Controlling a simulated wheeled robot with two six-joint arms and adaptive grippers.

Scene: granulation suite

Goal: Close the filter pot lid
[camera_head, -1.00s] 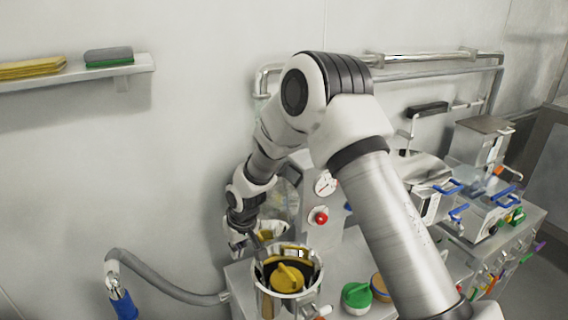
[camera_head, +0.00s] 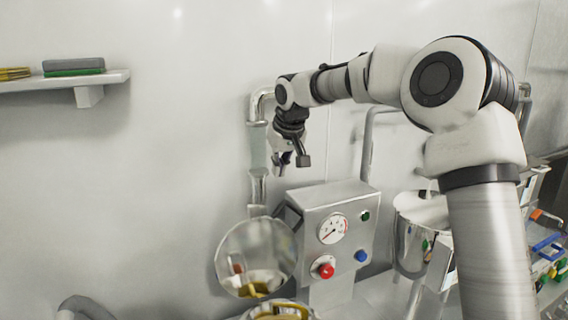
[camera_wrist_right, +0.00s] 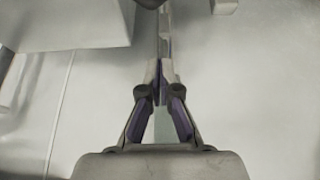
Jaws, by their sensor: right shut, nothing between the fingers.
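The filter pot lid (camera_head: 256,258) is a round, shiny metal disc in the head view. It stands raised and tilted up, its mirror-like face toward me. The filter pot (camera_head: 280,313) is below it, cut off by the bottom edge, with only its rim and some yellow showing. My right gripper (camera_head: 293,162) hangs above the lid, near the wall pipe, and is apart from the lid. In the right wrist view its fingers (camera_wrist_right: 160,75) are together and empty. My left gripper is in neither view.
A grey control box (camera_head: 335,225) with a gauge and buttons stands right of the lid. A vertical pipe (camera_head: 257,150) runs up the wall behind my gripper. A metal vessel (camera_head: 412,230) stands farther right. A wall shelf (camera_head: 90,92) is at upper left.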

